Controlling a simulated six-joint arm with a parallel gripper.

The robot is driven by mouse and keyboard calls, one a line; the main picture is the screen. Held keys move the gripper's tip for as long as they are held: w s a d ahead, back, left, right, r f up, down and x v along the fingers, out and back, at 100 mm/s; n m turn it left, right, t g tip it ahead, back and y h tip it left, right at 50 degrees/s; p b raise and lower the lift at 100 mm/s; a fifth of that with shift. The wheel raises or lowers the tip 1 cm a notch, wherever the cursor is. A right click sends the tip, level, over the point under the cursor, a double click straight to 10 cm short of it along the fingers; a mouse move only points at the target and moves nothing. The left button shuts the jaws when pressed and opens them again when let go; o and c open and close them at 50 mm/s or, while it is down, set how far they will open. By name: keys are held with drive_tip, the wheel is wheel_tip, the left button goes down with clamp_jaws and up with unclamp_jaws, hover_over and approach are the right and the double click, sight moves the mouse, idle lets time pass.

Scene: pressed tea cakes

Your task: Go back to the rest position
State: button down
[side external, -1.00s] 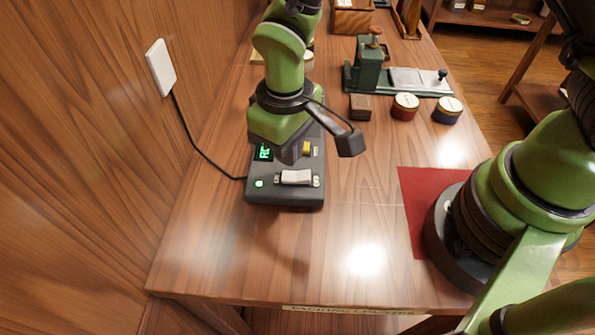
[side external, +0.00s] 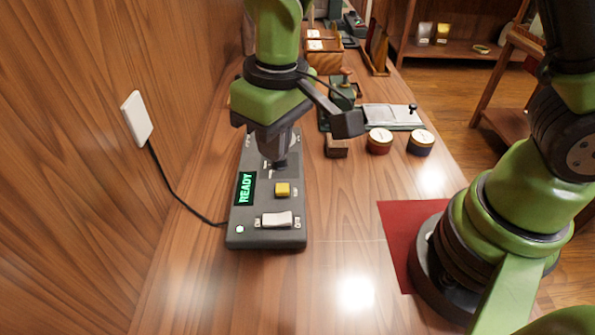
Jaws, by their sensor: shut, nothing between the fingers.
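My gripper (side external: 279,162) is shut and empty. It points down over the far part of a dark grey control box (side external: 265,229). I cannot tell how high it hangs above the box. The box has a green lit display (side external: 246,188) reading READY, a yellow button (side external: 283,189), a white rocker switch (side external: 277,219) and a small lit lamp (side external: 240,229). My gripper and wrist hide part of the box's far end.
A cable runs from the box to a white wall plate (side external: 137,118) on the left. Behind are a small brown block (side external: 336,148), a red tin (side external: 379,142), a dark blue tin (side external: 421,143) and a green press (side external: 339,98). A red mat (side external: 396,225) lies at right. The front table is clear.

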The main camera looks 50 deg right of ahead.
drive_tip(key=s+d+r+m+t, duration=0.3)
drive_tip(key=s+d+r, duration=0.2)
drive_tip(key=s+r, duration=0.1)
drive_tip(key=s+d+r+m+t+y, duration=0.1)
drive_tip(key=s+d+r+m+t, duration=0.2)
drive_tip(key=s+d+r, duration=0.2)
drive_tip(key=v, duration=0.5)
drive_tip(key=shift+w, duration=0.2)
